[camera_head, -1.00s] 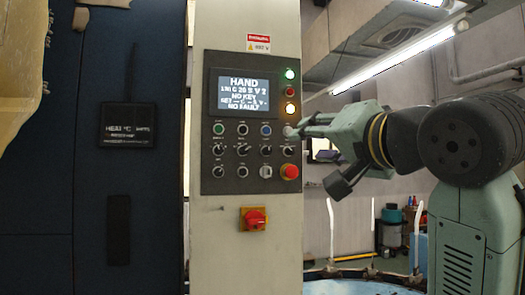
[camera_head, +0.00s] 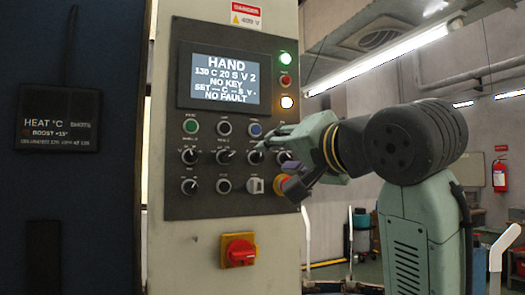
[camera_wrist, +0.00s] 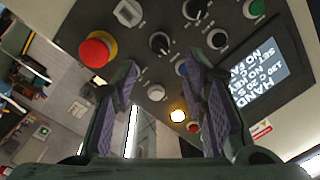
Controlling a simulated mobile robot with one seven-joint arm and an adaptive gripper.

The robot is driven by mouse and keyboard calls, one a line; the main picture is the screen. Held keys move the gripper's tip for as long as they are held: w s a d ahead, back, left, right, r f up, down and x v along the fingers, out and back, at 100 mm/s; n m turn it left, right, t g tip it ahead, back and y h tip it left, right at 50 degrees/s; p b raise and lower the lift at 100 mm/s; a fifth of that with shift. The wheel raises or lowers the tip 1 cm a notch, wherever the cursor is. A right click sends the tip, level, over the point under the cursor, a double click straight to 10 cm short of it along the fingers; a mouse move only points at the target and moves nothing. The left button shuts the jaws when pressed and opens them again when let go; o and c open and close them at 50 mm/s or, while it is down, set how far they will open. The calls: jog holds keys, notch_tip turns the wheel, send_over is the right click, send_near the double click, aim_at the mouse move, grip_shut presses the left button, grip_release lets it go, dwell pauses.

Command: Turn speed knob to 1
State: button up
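The labels are too small to read, so I cannot tell for certain which is the speed knob. My gripper (camera_head: 276,168) is open at the panel's right side, one finger above the other. In the wrist view, my gripper (camera_wrist: 157,66) has its fingertips on either side of the rightmost middle-row knob (camera_wrist: 160,42), with gaps showing; it also shows partly hidden in the head view (camera_head: 284,157). The screen (camera_head: 218,77) reads HAND, 130 C 20 S V 2, NO KEY, NO FAULT.
A red emergency stop (camera_wrist: 97,50) with a yellow collar and a white selector (camera_wrist: 127,12) sit close to the fingers. A blue button (camera_wrist: 183,68) and a white button (camera_wrist: 155,92) are nearby too. A red-yellow main switch (camera_head: 238,251) is below the panel.

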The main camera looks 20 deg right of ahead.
aim_at(262, 156)
jog(key=w, duration=0.2)
jog(key=w+p, duration=0.1)
jog(key=w, duration=0.1)
jog(key=w+p, duration=0.1)
jog(key=w, duration=0.2)
jog(key=shift+a, duration=0.35)
jog(key=shift+c, duration=0.6)
grip_shut()
